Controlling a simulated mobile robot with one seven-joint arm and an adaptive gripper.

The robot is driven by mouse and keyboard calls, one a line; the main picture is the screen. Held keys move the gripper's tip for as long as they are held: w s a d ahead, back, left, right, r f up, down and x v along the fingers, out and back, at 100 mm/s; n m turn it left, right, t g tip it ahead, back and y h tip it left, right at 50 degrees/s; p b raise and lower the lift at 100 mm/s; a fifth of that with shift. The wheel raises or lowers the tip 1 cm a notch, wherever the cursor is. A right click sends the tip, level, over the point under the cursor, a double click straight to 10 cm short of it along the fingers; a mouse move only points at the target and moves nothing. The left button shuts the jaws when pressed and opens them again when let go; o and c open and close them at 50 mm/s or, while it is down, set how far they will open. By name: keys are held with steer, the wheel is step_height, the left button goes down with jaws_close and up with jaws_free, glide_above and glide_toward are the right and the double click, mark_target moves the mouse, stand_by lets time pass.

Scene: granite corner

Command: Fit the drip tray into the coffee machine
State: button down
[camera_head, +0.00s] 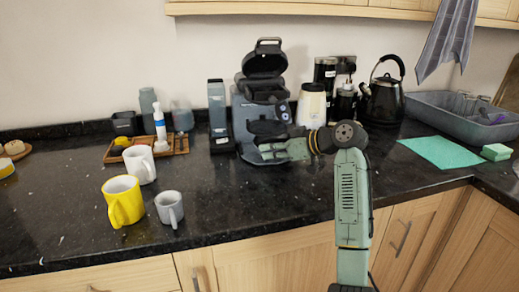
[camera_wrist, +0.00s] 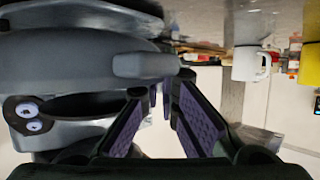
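The coffee machine (camera_head: 258,95) stands against the wall, grey and black, with its lid raised. My gripper (camera_head: 267,153) is at the front of its base, reaching in from the right. In the wrist view, which is upside down, my gripper (camera_wrist: 166,95) has its two purple-padded fingers apart, with no object clear between the pads. A grey rounded part with a short tab, perhaps the drip tray (camera_wrist: 144,66), lies right at the fingertips; I cannot tell whether they touch it. The machine's dark opening and two round buttons show beside it. The tray cannot be told clearly in the head view.
A slim grey container (camera_head: 217,112) stands left of the machine. A cream jar (camera_head: 311,106) and a black kettle (camera_head: 386,100) stand to its right. A yellow mug (camera_head: 123,202), white mug (camera_head: 141,163) and grey mug (camera_head: 169,208) stand front left. The counter before the machine is clear.

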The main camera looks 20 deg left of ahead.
mark_target(259, 151)
steer(key=a, duration=0.1)
steer(key=a+p, duration=0.1)
steer(key=w+a, duration=0.1)
steer(key=shift+a+f+p, duration=0.3)
steer(key=shift+a, duration=0.05)
steer(key=shift+f, duration=0.4)
steer(key=shift+s+f, duration=0.1)
steer(key=shift+f, duration=0.05)
steer(key=c, duration=1.8)
jaws_free()
steer(key=shift+r, duration=0.25)
steer(key=b+v, duration=0.3)
steer(key=v, duration=0.9)
